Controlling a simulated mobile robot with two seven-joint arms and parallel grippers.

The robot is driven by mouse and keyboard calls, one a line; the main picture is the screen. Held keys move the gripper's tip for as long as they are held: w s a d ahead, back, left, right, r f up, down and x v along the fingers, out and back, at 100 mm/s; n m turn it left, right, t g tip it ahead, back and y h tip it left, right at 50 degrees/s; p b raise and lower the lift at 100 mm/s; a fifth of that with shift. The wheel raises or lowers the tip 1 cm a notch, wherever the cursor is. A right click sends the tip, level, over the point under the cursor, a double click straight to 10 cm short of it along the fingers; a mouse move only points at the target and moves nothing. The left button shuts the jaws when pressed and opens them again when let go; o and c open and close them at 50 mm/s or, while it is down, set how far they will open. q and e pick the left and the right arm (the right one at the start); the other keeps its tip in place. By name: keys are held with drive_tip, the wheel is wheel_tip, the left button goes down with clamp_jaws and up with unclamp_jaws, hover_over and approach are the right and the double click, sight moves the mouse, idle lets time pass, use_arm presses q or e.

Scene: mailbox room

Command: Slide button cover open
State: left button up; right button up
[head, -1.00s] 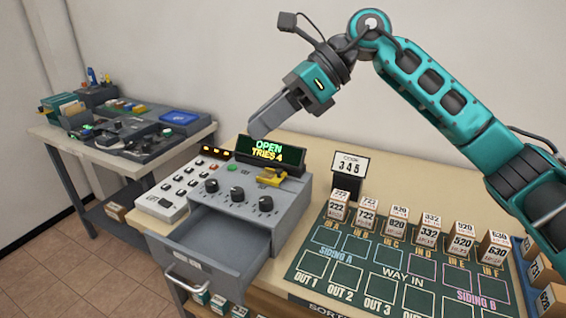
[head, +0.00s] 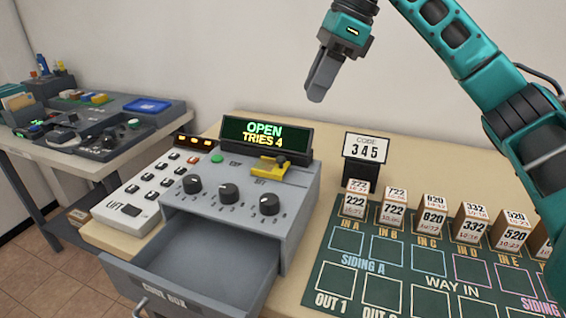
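Whether a button lies under the cover cannot be seen. The box's drawer (head: 205,270) is pulled out and looks empty. My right gripper (head: 315,98) hangs above and to the right of the display, fingers pointing down and close together, with nothing visible between them. It is apart from the cover. My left gripper is out of view.
A white keypad (head: 150,188) stands left of the box. A code sign (head: 366,150) reading 345 and a green sorting board (head: 390,265) with several white-labelled blocks are on the right. A side table (head: 40,160) with equipment stands at the far left.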

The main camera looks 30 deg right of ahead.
sight(282, 158)
drive_tip(key=b+x, duration=0.2)
drive_tip(key=x, duration=1.1)
drive_tip(key=shift+w+f, duration=0.1)
drive_tip(key=shift+f, duration=0.15)
drive_tip(key=shift+c, duration=0.5)
clamp_jaws()
